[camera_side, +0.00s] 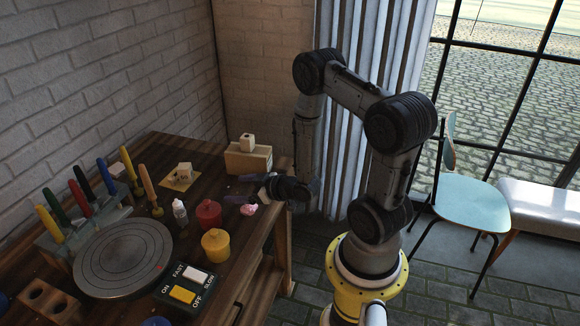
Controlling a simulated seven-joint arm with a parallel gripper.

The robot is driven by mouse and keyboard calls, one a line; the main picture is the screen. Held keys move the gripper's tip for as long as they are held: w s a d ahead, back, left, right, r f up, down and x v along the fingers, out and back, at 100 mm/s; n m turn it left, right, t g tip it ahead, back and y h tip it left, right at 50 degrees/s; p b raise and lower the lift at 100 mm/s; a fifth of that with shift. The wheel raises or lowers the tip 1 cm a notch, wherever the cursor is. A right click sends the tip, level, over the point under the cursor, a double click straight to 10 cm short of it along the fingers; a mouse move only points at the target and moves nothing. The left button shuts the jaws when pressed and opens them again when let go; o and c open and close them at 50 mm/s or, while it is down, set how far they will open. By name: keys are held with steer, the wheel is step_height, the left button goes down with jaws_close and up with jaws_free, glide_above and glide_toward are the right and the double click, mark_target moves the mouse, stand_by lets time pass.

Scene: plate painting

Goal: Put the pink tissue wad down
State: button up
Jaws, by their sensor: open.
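The pink tissue wad (249,209) is a small pink lump near the right edge of the wooden table (225,283). It appears to rest on the table top. My gripper (240,189) is just above and behind it in the side view, with its fingers pointing left. The fingers are apart, one above the other in the picture, and nothing shows between them. The wad lies just below the lower finger; whether they touch is too small to tell.
A wooden box (248,160) with a white cube (247,142) stands behind my gripper. A round turntable (122,257) and a switch box (184,289) fill the front left.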

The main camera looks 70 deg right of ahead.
step_height(320, 180, up, 9)
steer(key=w+a+g, duration=0.1)
steer(key=w+g, duration=0.1)
steer(key=w, duration=0.1)
steer(key=s+a+r+g, duration=0.4)
steer(key=s+a+r, duration=0.6)
steer(key=s+r, duration=0.4)
steer(key=shift+a, duration=0.15)
steer(key=shift+g+y, duration=0.8)
steer(key=shift+y, duration=0.1)
steer(key=s+a, duration=0.1)
steer(key=s, duration=0.2)
steer(key=s+a+r, duration=0.1)
steer(key=s, duration=0.2)
steer(key=s+a, duration=0.2)
steer(key=s, duration=0.2)
steer(key=shift+r, duration=0.15)
steer(key=shift+c, duration=0.2)
steer(key=shift+w, duration=0.1)
